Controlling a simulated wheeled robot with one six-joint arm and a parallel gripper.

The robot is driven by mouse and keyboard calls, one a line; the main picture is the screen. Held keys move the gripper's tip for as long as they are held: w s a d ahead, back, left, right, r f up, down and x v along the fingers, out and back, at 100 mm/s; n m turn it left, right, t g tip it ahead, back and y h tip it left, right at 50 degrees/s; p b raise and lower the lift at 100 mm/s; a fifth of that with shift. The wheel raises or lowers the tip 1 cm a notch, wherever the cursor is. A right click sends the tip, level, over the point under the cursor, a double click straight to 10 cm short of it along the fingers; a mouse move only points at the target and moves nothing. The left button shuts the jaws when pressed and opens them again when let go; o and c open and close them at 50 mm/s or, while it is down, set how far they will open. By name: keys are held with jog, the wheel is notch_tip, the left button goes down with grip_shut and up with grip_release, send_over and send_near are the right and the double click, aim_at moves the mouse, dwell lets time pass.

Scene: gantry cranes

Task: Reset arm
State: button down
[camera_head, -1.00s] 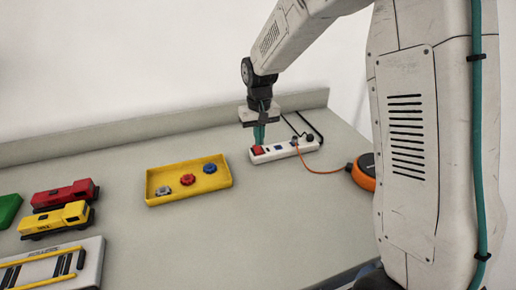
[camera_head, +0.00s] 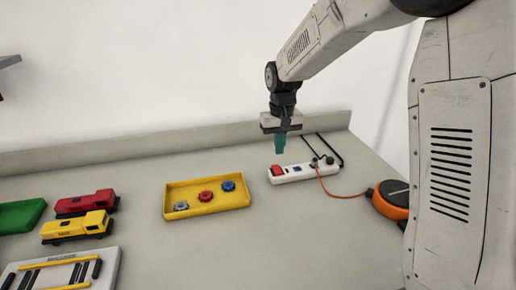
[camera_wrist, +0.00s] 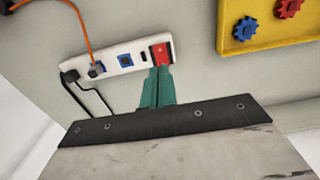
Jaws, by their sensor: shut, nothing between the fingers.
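My gripper (camera_head: 280,148) has teal fingers pressed together with nothing between them. In the head view it hangs above the power strip (camera_head: 305,172), apart from it. The strip is white, with a red switch (camera_head: 277,170) at its left end and plugs in sockets toward its right end. In the wrist view my gripper (camera_wrist: 157,85) points toward the red switch (camera_wrist: 161,53), and the fingertips show just below it in the picture. The strip (camera_wrist: 112,60) also shows there, with an orange cord and black cords plugged in.
A yellow tray (camera_head: 208,207) holds several small gears left of the strip. A round orange and black device (camera_head: 391,200) lies to the right. Red (camera_head: 87,203) and yellow (camera_head: 77,227) toy trucks, a green tray (camera_head: 20,215) and a white panel (camera_head: 62,272) sit at left.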

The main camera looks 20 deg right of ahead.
jog(key=s+d+r, duration=0.1)
jog(key=s+r, duration=0.2)
jog(key=s, duration=0.8)
jog(key=s+d+r+t, duration=0.1)
jog(key=s+r, duration=0.2)
jog(key=s, duration=0.9)
jog(key=s+d+r, duration=0.1)
jog(key=s+r, duration=0.3)
jog(key=s, duration=0.8)
